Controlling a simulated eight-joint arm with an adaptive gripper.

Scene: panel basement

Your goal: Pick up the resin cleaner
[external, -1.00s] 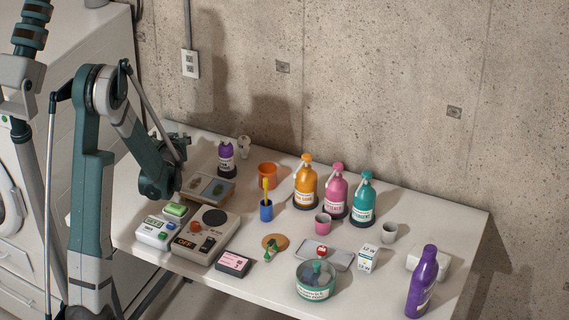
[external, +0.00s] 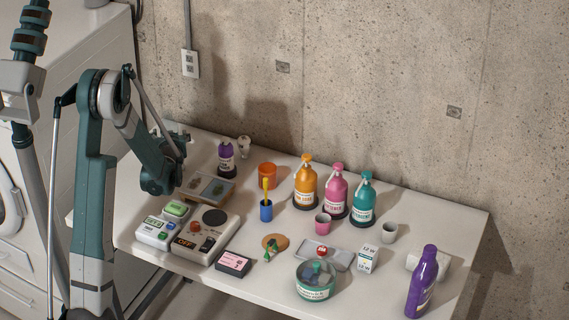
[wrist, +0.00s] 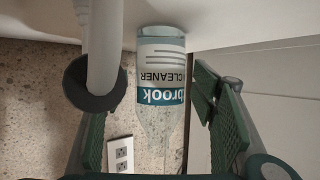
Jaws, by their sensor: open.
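The resin cleaner, a clear bottle (wrist: 162,85) with a white and teal label reading "brook CLEANER", appears upside down in the wrist view, its base at the top and its narrow neck lower down. My gripper (wrist: 150,98) is open, with one green finger on each side of the bottle in the picture. A gap shows between the bottle and the right finger; I cannot tell how far it reaches in depth. In the external view my gripper (external: 174,135) is over the table's back left, and my arm hides the bottle.
A pale post with a dark round end (wrist: 95,75) stands close to the bottle, partly over the left finger. A purple bottle (external: 226,158) stands right of my gripper. A control box (external: 206,235) and a tray (external: 228,197) lie in front. The concrete wall (external: 380,80) is behind.

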